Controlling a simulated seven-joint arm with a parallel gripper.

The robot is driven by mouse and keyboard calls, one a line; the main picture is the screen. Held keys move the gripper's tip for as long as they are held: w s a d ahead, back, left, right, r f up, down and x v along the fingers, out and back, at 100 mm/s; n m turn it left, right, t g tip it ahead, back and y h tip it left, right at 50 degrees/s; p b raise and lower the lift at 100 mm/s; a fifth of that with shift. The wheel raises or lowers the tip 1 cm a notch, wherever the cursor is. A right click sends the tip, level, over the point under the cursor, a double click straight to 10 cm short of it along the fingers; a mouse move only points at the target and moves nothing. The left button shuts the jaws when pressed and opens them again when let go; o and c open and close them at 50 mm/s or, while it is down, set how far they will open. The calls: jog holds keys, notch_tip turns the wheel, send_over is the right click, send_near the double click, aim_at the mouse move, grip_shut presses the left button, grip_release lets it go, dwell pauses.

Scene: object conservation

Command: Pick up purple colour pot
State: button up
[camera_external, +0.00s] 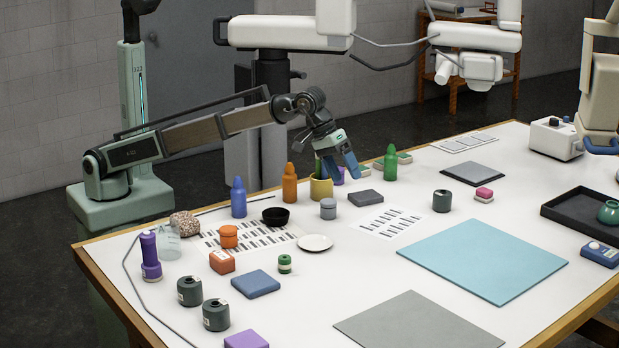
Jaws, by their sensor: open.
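My gripper (339,167), with blue fingers pointing down, hangs over the far middle of the white table. It is open, and I see nothing held between its fingers. A small purple pot-like thing (338,178) is just below the fingers, partly hidden by them and by the yellow pot (321,188) to its left. I cannot tell whether the fingers touch it. Another purple thing, a short cylinder with a pale band (151,271), stands at the left of the table with a taller purple piece (149,246) directly above or behind it.
Orange (290,183), blue (238,198) and green (390,163) bottles stand near the gripper. A grey cylinder (328,209) and a dark grey block (365,198) are in front of it. A purple block (246,340) lies at the front. The blue mat (483,260) is bare.

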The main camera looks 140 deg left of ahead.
jog(key=s+a+r+n+g, duration=0.2)
jog(key=s+a+g, duration=0.1)
jog(key=s+a, duration=1.15)
jog(key=s+a+f+g+h, duration=0.1)
jog(key=s+a+f+h, duration=0.15)
jog(key=s, duration=0.45)
jog(key=s+a+f+g+h, duration=0.1)
jog(key=s+a, duration=0.3)
jog(key=s, duration=0.4)
jog(key=shift+n+y, duration=0.25)
jog(key=shift+n, duration=0.05)
notch_tip(320, 180, down, 7)
jog(key=shift+w+a+f, duration=0.1)
jog(key=shift+f, duration=0.1)
jog(key=shift+w+a+f, duration=0.1)
jog(key=shift+w+f, duration=0.05)
jog(key=shift+f, duration=1.35)
jog(key=shift+w+f, duration=0.15)
jog(key=shift+f, duration=1.35)
jog(key=c, duration=1.1)
